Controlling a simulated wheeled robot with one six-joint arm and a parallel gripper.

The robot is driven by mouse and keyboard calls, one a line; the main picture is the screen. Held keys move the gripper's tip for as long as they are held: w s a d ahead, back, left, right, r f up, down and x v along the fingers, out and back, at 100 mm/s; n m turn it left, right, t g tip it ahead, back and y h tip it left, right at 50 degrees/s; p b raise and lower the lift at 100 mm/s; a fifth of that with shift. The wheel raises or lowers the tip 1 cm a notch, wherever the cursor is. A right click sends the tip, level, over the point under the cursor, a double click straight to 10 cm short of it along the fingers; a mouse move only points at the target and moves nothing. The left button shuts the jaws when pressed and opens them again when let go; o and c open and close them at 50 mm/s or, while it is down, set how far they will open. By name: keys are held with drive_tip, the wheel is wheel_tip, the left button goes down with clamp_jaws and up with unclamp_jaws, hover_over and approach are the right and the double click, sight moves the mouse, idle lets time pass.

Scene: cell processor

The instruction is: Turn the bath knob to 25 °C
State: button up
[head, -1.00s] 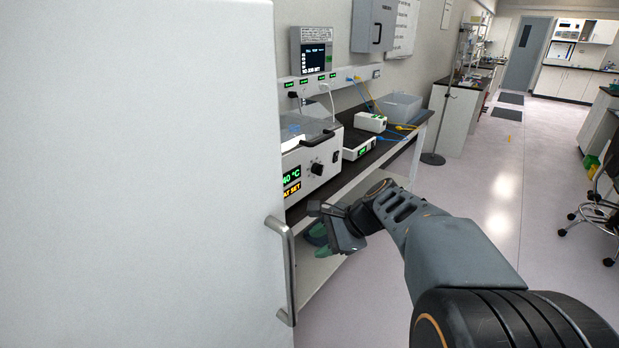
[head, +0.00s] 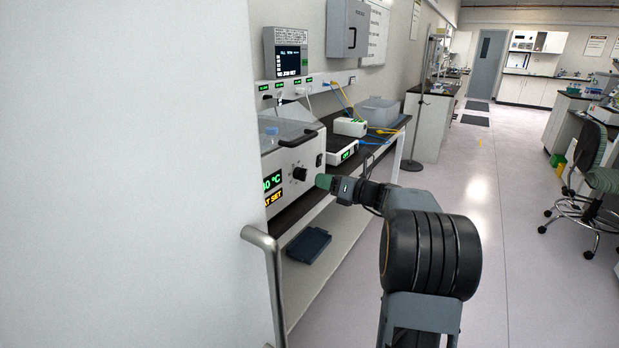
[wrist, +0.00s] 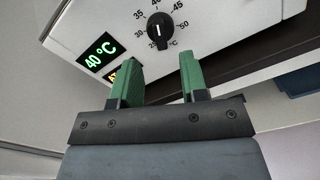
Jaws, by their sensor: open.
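The bath (head: 290,165) is a white box on the dark bench, partly hidden by a large white panel at left. Its black knob (head: 300,174) is on the front face. In the wrist view the knob (wrist: 160,29) sits in a ring of numbers; its white mark is near vertical. The green display (wrist: 101,50) reads 40 °C, with an amber display beneath partly hidden by a finger. My gripper (wrist: 160,75) is open, its two green fingers pointing at the front face, below the knob and apart from it. In the head view my gripper (head: 322,181) is right of the knob.
A white cabinet-like panel (head: 120,170) with a metal handle (head: 262,245) blocks the left side. A dark blue tray-like item (head: 308,244) lies on the lower shelf. Small white devices (head: 343,150) stand right of the bath.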

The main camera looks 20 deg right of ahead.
sight(306, 175)
drive_tip(key=shift+x, duration=3)
clamp_jaws()
